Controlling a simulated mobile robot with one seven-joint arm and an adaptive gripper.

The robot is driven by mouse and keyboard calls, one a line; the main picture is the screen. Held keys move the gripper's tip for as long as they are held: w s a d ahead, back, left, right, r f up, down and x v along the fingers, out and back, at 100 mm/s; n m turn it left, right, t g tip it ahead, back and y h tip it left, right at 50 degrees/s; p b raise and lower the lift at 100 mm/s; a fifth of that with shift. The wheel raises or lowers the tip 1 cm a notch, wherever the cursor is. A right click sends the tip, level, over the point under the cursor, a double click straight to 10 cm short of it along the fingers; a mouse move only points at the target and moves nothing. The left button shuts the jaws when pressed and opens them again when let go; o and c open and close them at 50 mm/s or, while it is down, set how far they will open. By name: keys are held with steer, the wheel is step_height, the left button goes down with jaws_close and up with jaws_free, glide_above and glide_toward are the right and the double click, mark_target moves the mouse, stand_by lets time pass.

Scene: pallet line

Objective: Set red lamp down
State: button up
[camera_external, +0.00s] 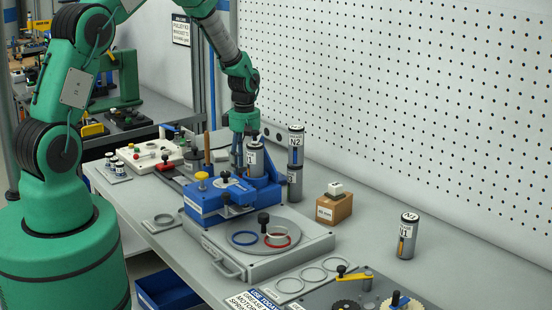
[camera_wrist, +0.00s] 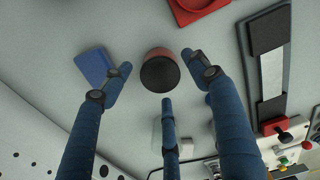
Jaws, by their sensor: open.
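A round object with a dark top and a dull red side, which looks like the red lamp (camera_wrist: 159,73), shows in the wrist view and appears to stand on the grey bench. My gripper (camera_wrist: 160,78) has three blue fingers spread around it. Visible gaps separate it from the left and right fingertips, and the third finger ends just below it in the picture. In the external view my gripper (camera_external: 243,140) points down behind the grey canister (camera_external: 255,162). The canister and blue fixture hide the lamp there.
A blue fixture (camera_external: 205,207) stands in front of my gripper. Canister N2 (camera_external: 296,150) is stacked on another to the right. A white button panel (camera_external: 136,155) lies left. A blue block (camera_wrist: 93,66) and red part (camera_wrist: 200,8) are near the lamp.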

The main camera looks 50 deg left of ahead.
step_height(320, 180, up, 9)
stand_by(0.4)
steer(key=shift+r, duration=0.1)
stand_by(0.7)
step_height(320, 180, up, 13)
steer(key=m+t, duration=0.1)
steer(key=m, duration=0.3)
glide_above(245, 170)
steer(key=s+d, duration=0.4)
steer(key=d, duration=0.2)
steer(key=s+d+r+m+t, duration=0.2)
steer(key=s+d+r+m, duration=0.4)
steer(key=s+r, duration=0.55)
steer(key=s+d+r+m+t, duration=0.1)
steer(key=s+d+r+m, duration=0.2)
steer(key=s, duration=0.4)
steer(key=s+d+r+m, duration=0.3)
steer(key=s+m, duration=0.1)
steer(key=s, duration=0.3)
steer(key=s+d+r+m+t, duration=0.1)
steer(key=s+d+r+m, duration=0.2)
steer(key=s, duration=0.5)
steer(key=shift+m+t, duration=0.3)
steer(key=shift+m, duration=0.2)
